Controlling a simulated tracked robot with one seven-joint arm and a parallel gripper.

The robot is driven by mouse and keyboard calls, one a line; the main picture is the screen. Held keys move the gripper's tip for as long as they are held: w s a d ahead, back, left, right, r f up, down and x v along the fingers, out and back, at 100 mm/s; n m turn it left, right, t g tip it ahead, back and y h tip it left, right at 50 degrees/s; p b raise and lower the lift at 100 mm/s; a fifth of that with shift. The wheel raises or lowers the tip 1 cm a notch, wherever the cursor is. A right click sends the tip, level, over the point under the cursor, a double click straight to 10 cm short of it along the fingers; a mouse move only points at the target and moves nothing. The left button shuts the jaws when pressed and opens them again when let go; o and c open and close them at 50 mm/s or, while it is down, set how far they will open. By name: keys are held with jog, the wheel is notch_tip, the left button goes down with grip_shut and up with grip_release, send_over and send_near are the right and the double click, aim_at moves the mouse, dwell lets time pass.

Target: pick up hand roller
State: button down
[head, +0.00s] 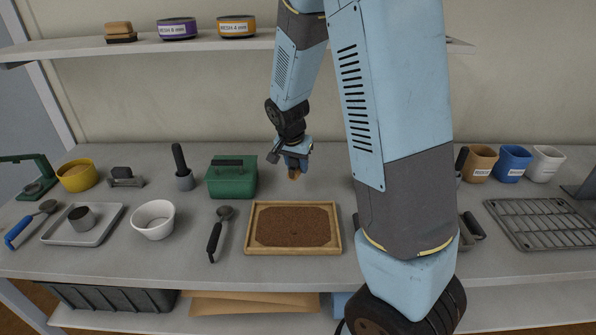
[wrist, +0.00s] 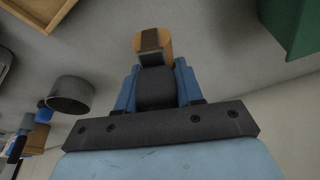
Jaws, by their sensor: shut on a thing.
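My gripper (head: 296,165) is at the back of the bench, to the right of the green box and behind the soil tray. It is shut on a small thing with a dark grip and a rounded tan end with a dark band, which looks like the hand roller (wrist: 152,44). In the wrist view the dark grip sits between the two blue fingers (wrist: 155,88). In the head view only a bit of its tan end shows below the fingers. I cannot tell whether it touches the bench.
A wooden tray of soil (head: 293,250) lies in front of my gripper. A green box (head: 232,180) stands to its left. A grey metal cup (wrist: 70,95) shows in the wrist view. A wire rack (head: 550,222) lies at the right. My arm hides part of the bench.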

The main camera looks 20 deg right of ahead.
jog(key=s+r, duration=0.7)
jog(key=s, duration=0.5)
jog(key=shift+r, duration=0.35)
jog(key=c, duration=1.3)
grip_release()
jog(key=c, duration=0.3)
jog(key=shift+s, duration=0.1)
jog(key=shift+c, duration=0.3)
